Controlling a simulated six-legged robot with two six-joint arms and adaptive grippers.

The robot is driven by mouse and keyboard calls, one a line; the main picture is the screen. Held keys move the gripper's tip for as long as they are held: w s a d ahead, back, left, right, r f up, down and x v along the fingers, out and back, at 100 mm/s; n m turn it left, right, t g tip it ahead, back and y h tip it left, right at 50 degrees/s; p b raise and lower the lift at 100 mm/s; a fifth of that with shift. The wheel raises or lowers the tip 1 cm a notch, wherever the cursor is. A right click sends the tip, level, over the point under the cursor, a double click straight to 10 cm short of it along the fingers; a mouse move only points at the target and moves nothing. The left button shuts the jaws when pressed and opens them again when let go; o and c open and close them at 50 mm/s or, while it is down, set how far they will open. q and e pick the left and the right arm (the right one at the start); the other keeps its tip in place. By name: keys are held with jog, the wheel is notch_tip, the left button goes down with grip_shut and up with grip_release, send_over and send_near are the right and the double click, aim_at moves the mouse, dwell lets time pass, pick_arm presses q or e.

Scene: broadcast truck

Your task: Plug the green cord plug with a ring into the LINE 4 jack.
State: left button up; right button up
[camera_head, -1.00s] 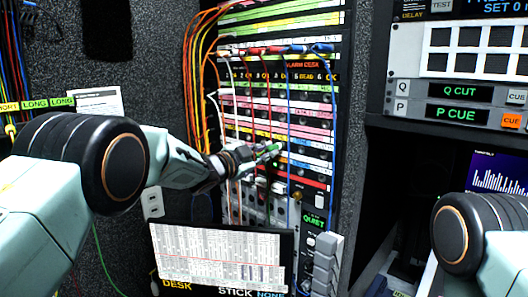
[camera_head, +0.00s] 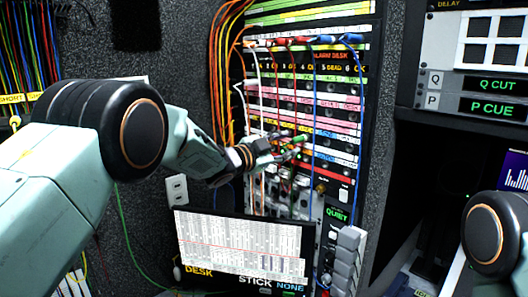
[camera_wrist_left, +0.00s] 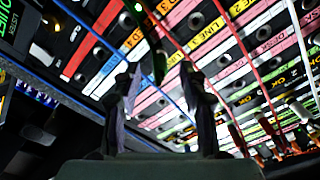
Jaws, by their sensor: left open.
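My left gripper (camera_head: 284,146) is at the patch panel (camera_head: 331,103), its fingers pointing at the jack rows. It is open. A green plug (camera_head: 299,139) shows at its fingertips. In the left wrist view a dark green piece (camera_wrist_left: 159,64) stands between and just beyond the parted fingers (camera_wrist_left: 160,85). Whether it touches a finger or sits in a jack I cannot tell, and its ring is not clear. The wrist view shows jack rows with coloured labels, one reading LINE 3 (camera_wrist_left: 203,38). I cannot clearly make out the LINE 4 jack. My right gripper is out of view.
Several red and blue plugs (camera_head: 313,40) sit in the upper row, with cords hanging in front of the panel. Orange cords (camera_head: 222,75) run down its left side. A sheet on a screen (camera_head: 243,250) stands below my left gripper. A grey keypad (camera_head: 347,255) is beside it.

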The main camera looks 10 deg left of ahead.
aim_at(303, 138)
pick_arm(q)
jog(key=v, duration=0.9)
jog(key=shift+s+a, duration=0.15)
jog(key=shift+s, duration=0.2)
jog(key=shift+w, duration=0.15)
jog(key=shift+x, duration=6)
jog(key=shift+a, duration=0.15)
